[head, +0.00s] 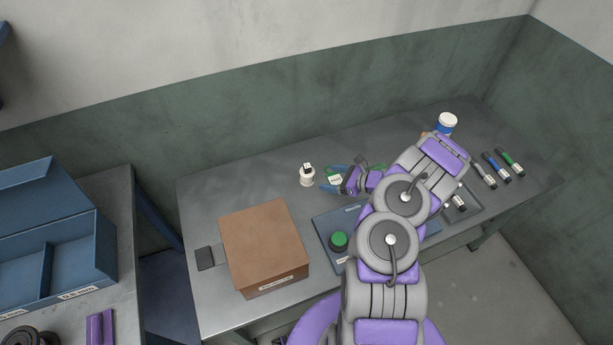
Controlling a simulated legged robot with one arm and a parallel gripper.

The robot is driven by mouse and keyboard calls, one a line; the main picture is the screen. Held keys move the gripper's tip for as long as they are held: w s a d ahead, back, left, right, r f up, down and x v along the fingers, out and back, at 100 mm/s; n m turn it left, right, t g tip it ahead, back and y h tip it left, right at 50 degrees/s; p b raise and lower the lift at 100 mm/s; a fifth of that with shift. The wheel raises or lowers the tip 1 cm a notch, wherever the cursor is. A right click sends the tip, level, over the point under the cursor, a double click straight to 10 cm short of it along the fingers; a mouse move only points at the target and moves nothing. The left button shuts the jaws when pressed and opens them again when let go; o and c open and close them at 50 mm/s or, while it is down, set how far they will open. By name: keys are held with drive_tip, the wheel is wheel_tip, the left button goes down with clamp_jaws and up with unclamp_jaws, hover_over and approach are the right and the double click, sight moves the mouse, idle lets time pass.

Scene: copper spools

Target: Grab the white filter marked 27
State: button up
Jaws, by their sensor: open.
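A small white cylindrical piece (307,178) with a dark mark on top stands upright on the grey table, left of my gripper. Its number is too small to read. My gripper (329,180) is open, with its jaws pointing left toward the white piece and a small gap between them and it. A green item with a white label (334,179) shows between or behind the jaws; I cannot tell if they touch it. My arm hides part of the table's middle and right.
A brown box (265,245) sits at the table's front left. A blue tray (325,226) with a green-topped item (339,241) lies partly under my arm. The table's back left is clear.

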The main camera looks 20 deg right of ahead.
sight(312, 172)
drive_tip(key=b+x, duration=0.1)
drive_tip(key=x, duration=0.4)
drive_tip(key=shift+w, duration=0.1)
drive_tip(key=shift+w+r+b+x, duration=0.15)
drive_tip(key=shift+b+x, duration=0.2)
drive_tip(key=shift+x, duration=1.05)
drive_tip(key=shift+w+r+b+x, duration=0.1)
drive_tip(key=shift+r+b+x, duration=0.15)
drive_tip(key=shift+x, duration=1.15)
drive_tip(key=shift+s, duration=0.1)
drive_tip(key=shift+c, duration=0.2)
drive_tip(key=c, duration=1.1)
